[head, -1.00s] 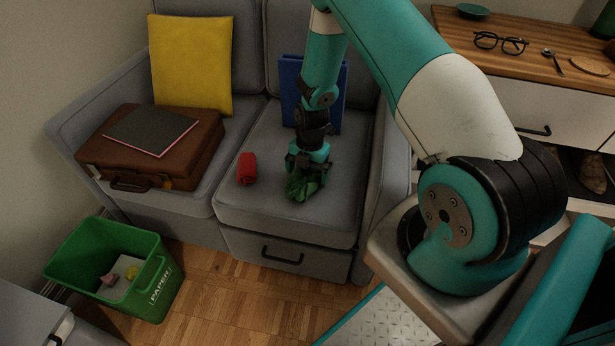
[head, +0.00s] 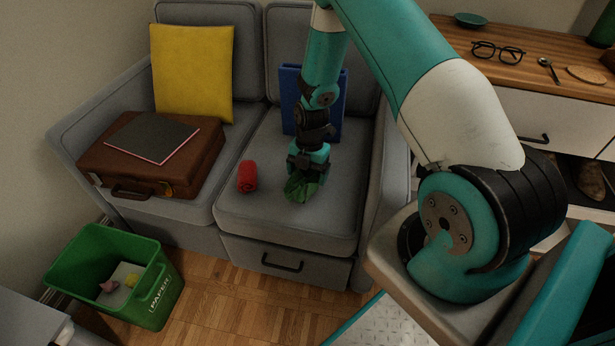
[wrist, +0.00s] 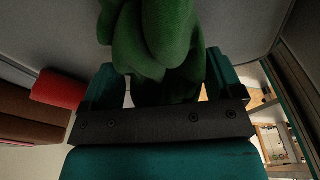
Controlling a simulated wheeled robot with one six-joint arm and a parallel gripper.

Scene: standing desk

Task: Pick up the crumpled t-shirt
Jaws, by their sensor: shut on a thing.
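The crumpled t-shirt (head: 301,187) is a dark green bundle on the right seat cushion of the grey sofa. My gripper (head: 308,174) points down at it and is shut on it. In the wrist view the green cloth (wrist: 165,40) bulges between and beyond the two fingers of my gripper (wrist: 162,85). The cloth's lower side is hidden in the head view, so I cannot tell whether it still touches the cushion.
A red rolled cloth (head: 247,176) lies just left of the t-shirt. A blue folder (head: 290,100) leans on the backrest behind my arm. A brown suitcase (head: 190,170) with a dark notebook (head: 152,139) fills the left seat. A green bin (head: 150,300) stands on the floor.

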